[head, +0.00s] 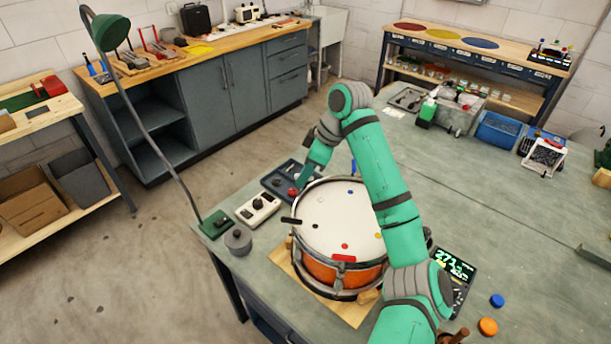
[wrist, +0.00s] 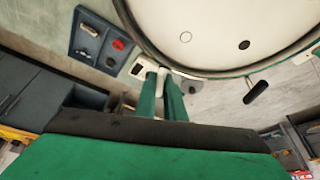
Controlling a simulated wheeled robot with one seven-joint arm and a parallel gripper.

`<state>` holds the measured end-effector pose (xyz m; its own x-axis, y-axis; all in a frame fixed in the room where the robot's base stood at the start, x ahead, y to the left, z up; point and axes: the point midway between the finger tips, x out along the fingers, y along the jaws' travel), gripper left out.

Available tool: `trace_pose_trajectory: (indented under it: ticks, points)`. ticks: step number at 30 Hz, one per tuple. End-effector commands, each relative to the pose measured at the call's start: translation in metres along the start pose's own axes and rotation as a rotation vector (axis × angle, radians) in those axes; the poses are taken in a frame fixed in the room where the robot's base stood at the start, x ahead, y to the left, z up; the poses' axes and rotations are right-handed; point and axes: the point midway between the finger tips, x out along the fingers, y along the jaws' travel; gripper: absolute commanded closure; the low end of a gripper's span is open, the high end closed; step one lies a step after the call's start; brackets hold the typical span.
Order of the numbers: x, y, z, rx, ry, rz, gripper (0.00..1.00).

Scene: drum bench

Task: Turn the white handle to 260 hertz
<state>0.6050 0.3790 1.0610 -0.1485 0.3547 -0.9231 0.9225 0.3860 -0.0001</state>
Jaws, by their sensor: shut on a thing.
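The drum (head: 335,215) has a white head and an orange shell and sits on a wooden board (head: 345,308). My gripper (wrist: 163,80) is shut on the white handle (wrist: 164,71) at the drum's rim in the wrist view. In the head view my gripper (head: 308,182) is at the far left side of the drum, and the white handle cannot be made out there. A black handle (head: 291,221), a red handle (head: 344,258) and a blue handle (head: 353,167) stand around the rim. The display (head: 455,268) reads 271 in green; its smaller digits are unclear.
A dark tray (head: 270,182) with small items lies left of my gripper. A white box with a knob (head: 258,208), a grey round pot (head: 238,241) and a green lamp base (head: 217,222) stand left of the drum. Blue (head: 497,300) and orange (head: 488,326) discs lie right.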

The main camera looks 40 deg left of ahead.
Motion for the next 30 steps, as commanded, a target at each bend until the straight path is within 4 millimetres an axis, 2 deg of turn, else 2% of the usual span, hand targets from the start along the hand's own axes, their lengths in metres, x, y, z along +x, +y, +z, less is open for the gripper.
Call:
trace_pose_trajectory:
  ticks: [6,7,9,20,25,30]
  points:
    - [0.0,0.002,0.001,0.006,-0.005,0.003,1.0]
    - [0.0,0.002,0.001,0.006,-0.005,0.003,0.86]
    - [0.0,0.002,0.002,0.006,-0.004,0.003,0.72]
    - [-0.005,0.002,0.004,0.009,-0.003,0.005,0.72]
    - [-0.026,0.002,0.004,0.008,-0.003,0.006,0.72]
    - [-0.059,0.001,0.002,0.006,-0.004,0.006,0.72]
